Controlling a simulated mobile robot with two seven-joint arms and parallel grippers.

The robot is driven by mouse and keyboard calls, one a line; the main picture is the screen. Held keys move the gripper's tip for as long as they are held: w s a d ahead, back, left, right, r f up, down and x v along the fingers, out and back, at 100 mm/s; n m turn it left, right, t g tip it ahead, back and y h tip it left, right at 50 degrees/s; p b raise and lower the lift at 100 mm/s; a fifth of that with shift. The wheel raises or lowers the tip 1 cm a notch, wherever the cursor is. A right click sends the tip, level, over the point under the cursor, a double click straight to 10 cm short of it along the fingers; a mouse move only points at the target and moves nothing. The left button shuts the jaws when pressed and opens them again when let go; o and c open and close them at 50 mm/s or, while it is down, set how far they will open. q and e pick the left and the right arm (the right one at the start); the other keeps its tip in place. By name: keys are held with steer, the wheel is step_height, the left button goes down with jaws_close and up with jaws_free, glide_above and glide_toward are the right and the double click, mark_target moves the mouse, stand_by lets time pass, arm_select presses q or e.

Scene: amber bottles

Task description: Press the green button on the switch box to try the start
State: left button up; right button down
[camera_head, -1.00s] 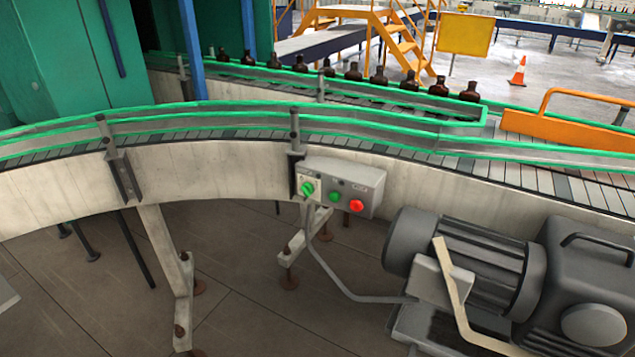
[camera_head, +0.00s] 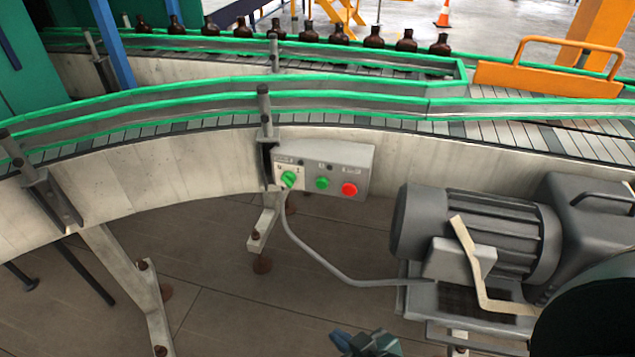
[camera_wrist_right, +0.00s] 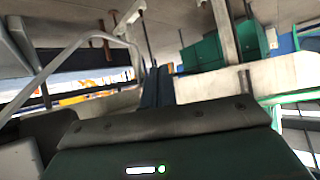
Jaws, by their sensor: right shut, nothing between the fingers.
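The grey switch box (camera_head: 350,158) is fixed to the pale side of the conveyor in the head view. Its front carries a green rotary knob (camera_head: 288,179) at left, the green button (camera_head: 321,183) in the middle and a red button (camera_head: 349,189) at right. My right gripper (camera_head: 365,343) shows at the bottom edge of the head view, well below the box and apart from it. Its fingers (camera_wrist_right: 157,88) show in the right wrist view, shut and empty. The switch box cannot be made out in the wrist view. My left gripper is not in view.
A large grey motor (camera_head: 475,232) stands right of the box. A grey cable (camera_head: 325,262) runs from the box towards it. A conveyor leg (camera_head: 264,225) stands below the box. Brown bottles (camera_head: 373,37) line the far conveyor. The space in front of the box is clear.

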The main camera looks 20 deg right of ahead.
arm_select(q)
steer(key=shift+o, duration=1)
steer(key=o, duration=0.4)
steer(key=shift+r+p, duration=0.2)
steer(key=shift+p, duration=0.1)
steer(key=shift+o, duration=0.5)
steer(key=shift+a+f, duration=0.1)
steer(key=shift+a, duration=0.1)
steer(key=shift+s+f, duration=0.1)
arm_select(e)
steer(key=w+r+m+t, duration=0.2)
steer(key=w+r+m, duration=0.2)
steer(key=w, duration=0.5)
steer(key=w+r+m+t, duration=0.3)
steer(key=w+r+m, duration=0.1)
steer(key=w+r, duration=0.3)
steer(key=shift+w+r, duration=0.35)
steer(key=shift+w, duration=0.85)
steer(key=shift+d, duration=0.1)
